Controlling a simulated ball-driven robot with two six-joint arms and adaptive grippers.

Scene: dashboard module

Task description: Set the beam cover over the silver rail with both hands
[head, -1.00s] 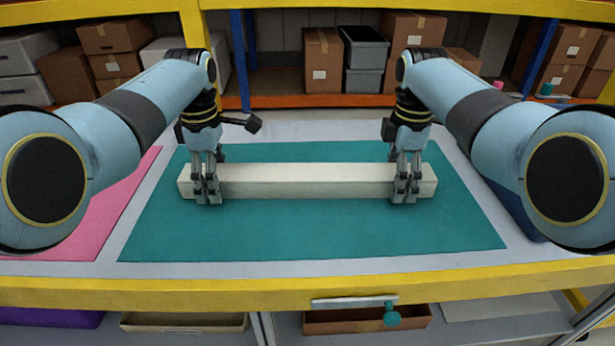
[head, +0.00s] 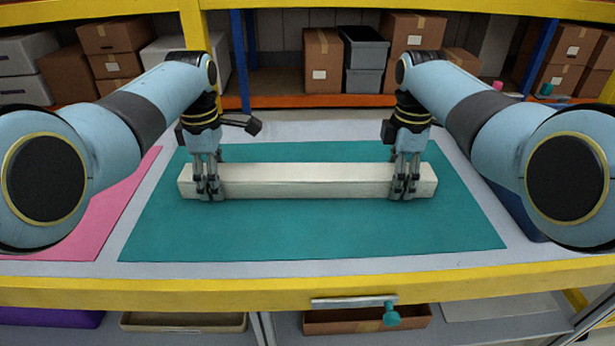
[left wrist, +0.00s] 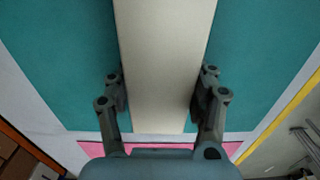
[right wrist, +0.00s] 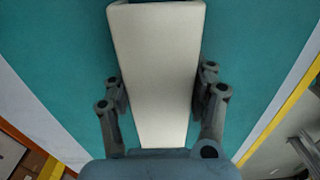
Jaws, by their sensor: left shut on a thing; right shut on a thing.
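The beam cover (head: 305,180) is a long off-white bar lying level, left to right, over the teal mat. My left gripper (head: 208,190) is shut on it near its left end, with fingers on both long sides. My right gripper (head: 404,190) is shut on it near its right end in the same way. The cover also shows between the fingers in the left wrist view (left wrist: 163,60) and the right wrist view (right wrist: 157,60). The silver rail is not visible in any view. Whether it lies under the cover cannot be seen.
The teal mat (head: 310,235) is clear in front of the cover. A pink mat (head: 95,220) lies at the left and a dark blue thing (head: 508,208) at the right. A yellow edge (head: 240,295) borders the table front. Shelves with boxes (head: 322,60) stand behind.

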